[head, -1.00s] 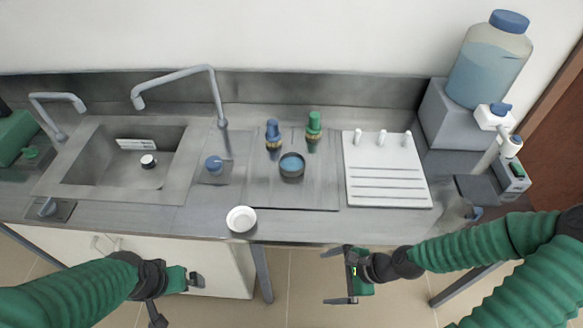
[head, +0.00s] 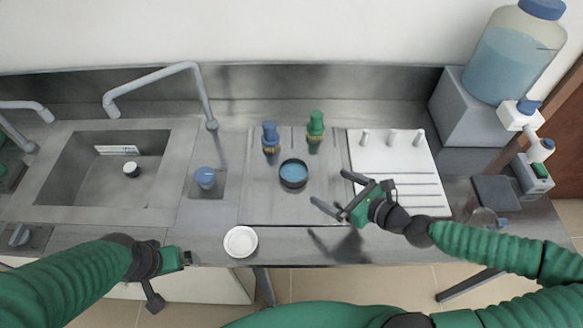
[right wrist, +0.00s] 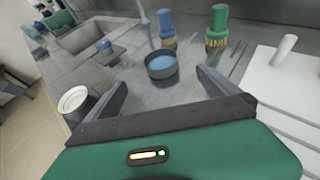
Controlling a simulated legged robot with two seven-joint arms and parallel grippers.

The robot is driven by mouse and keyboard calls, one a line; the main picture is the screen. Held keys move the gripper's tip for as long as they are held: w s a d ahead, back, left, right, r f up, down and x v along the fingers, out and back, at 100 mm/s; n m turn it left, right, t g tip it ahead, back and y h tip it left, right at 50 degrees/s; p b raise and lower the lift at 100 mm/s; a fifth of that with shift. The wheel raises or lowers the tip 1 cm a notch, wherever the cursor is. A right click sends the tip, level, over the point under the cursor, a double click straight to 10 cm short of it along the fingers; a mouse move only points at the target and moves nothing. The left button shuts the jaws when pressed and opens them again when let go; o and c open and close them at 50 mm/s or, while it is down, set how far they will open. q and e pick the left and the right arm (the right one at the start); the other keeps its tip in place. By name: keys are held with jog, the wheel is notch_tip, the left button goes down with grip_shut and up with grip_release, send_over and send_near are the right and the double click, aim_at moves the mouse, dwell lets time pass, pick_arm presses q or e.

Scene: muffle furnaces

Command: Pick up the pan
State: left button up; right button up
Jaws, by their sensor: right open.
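The pan appears to be the small dark round vessel with a blue inside (head: 293,174), upright on the metal counter panel. It also shows in the right wrist view (right wrist: 161,67), just beyond and between the fingertips. My right gripper (head: 330,188) is open and empty, above the counter to the right of the pan, its fingers pointing at it. Its spread fingers show in the right wrist view (right wrist: 160,84). My left gripper (head: 172,259) is low at the counter's front edge, far left of the pan; its jaws are unclear.
A blue-topped brush (head: 270,137) and a green-topped brush (head: 316,131) stand behind the pan. A white dish (head: 240,242) sits near the front edge. A white pegged board (head: 400,172) lies right. The sink (head: 95,175) is left.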

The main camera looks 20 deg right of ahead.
aim_at(297, 178)
jog(key=x, duration=0.4)
jog(key=shift+s+a, duration=0.25)
jog(key=shift+a, duration=0.1)
jog(key=x, duration=0.6)
jog(key=shift+w+d+f+b, duration=0.15)
jog(key=shift+w+f+b, duration=0.1)
jog(key=shift+w+b, duration=0.15)
jog(key=x, duration=0.4)
jog(key=shift+w+d+f, duration=0.1)
jog(key=shift+w+f, duration=0.2)
jog(key=shift+w, duration=0.05)
jog(key=c, duration=2)
pick_arm(q)
jog(key=shift+s+a+f, duration=0.1)
jog(key=shift+s+f, duration=0.15)
jog(key=shift+f, duration=0.55)
